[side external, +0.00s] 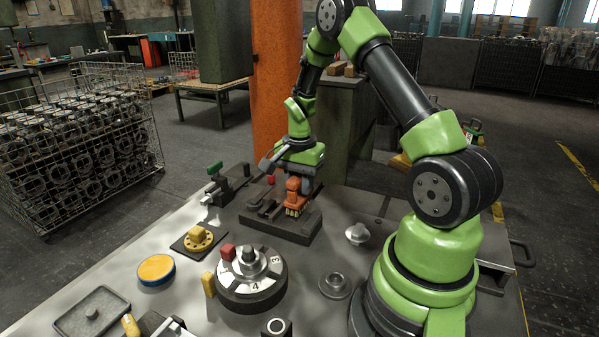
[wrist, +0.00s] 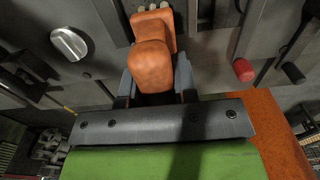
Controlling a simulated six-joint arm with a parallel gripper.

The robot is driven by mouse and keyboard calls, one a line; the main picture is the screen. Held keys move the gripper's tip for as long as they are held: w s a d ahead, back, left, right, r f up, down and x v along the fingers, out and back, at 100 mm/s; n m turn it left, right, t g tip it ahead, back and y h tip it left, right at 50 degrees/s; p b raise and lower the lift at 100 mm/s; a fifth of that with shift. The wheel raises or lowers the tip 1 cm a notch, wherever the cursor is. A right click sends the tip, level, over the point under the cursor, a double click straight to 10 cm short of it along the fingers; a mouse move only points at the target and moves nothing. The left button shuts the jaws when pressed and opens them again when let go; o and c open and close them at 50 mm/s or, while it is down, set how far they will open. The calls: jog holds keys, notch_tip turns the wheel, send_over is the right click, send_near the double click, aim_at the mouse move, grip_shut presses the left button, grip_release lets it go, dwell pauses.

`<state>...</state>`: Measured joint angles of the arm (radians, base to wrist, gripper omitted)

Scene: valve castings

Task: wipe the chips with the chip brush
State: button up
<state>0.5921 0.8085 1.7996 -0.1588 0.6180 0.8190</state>
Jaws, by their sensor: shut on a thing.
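My gripper (side external: 297,178) is shut on the chip brush (side external: 293,190), which has an orange body and pale bristles pointing down. The brush is over the dark slotted fixture block (side external: 262,228) at the middle of the bench. Whether the bristles touch the block I cannot tell. In the wrist view, the brush (wrist: 151,62) sits between the two grey fingers of my gripper (wrist: 155,82), with a few pale bristle tufts at the top edge. I cannot make out any chips in either view.
A round numbered dial (side external: 252,287) with a red block on it stands in front of the fixture. A yellow-topped disc (side external: 156,268) and a grey tray (side external: 92,312) lie front left. A silver knob (side external: 357,233) is at right.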

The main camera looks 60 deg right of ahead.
jog(key=shift+f, duration=0.8)
jog(key=shift+a, duration=3.25)
jog(key=shift+c, duration=0.3)
jog(key=shift+d+f, duration=0.1)
jog(key=shift+d, duration=3.05)
jog(key=shift+a, duration=3.2)
jog(key=shift+d, duration=3.4)
jog(key=shift+a+r, duration=0.1)
jog(key=shift+r, duration=4.1)
